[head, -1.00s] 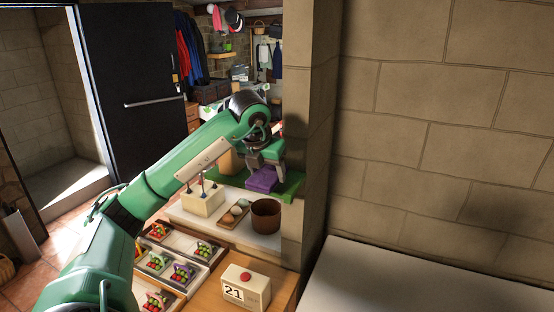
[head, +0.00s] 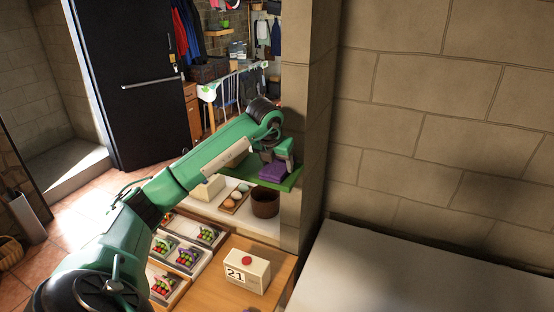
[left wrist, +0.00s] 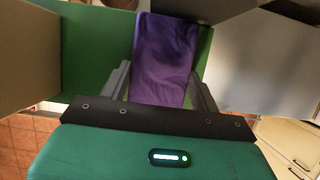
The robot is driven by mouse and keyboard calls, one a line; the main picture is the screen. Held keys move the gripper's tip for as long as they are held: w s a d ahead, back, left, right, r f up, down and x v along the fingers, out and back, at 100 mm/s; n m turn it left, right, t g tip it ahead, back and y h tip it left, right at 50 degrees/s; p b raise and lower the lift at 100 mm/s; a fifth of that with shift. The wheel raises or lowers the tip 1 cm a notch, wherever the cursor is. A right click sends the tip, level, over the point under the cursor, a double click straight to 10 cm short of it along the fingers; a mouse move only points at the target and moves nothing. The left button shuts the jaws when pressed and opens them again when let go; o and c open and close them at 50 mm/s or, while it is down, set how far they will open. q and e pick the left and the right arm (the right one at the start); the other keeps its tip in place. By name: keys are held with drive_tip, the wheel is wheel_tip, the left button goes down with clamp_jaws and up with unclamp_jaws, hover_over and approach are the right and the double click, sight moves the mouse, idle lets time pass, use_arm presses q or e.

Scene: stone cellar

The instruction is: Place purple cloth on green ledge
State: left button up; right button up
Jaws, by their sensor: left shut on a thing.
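The purple cloth (head: 273,171) is a folded block at my left gripper (head: 277,160), over the green ledge (head: 291,182). In the left wrist view the cloth (left wrist: 165,58) lies between the two dark fingers of my left gripper (left wrist: 163,88), which is shut on it. The green ledge (left wrist: 88,50) shows beside and beyond the cloth there. The cloth is at or just above the ledge surface; I cannot tell whether it touches. The cloth's far part is partly hidden by the gripper in the head view. My right gripper is not in view.
Below the ledge, a white shelf holds a brown pot (head: 265,203), a tray of eggs (head: 234,199) and a cream box (head: 207,189). Compartments of small produce (head: 185,257) and a calendar block (head: 247,271) are nearer. A stone wall (head: 430,120) stands close on the right.

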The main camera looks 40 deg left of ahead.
use_arm(q)
drive_tip(key=shift+f, duration=0.15)
drive_tip(key=o, duration=0.9)
drive_tip(key=shift+o, duration=0.2)
drive_tip(key=shift+r, duration=0.3)
drive_tip(key=b+v, duration=0.5)
drive_tip(key=v, duration=0.6)
drive_tip(key=shift+r+b, duration=0.35)
drive_tip(key=shift+b, duration=0.05)
drive_tip(key=shift+s, duration=0.15)
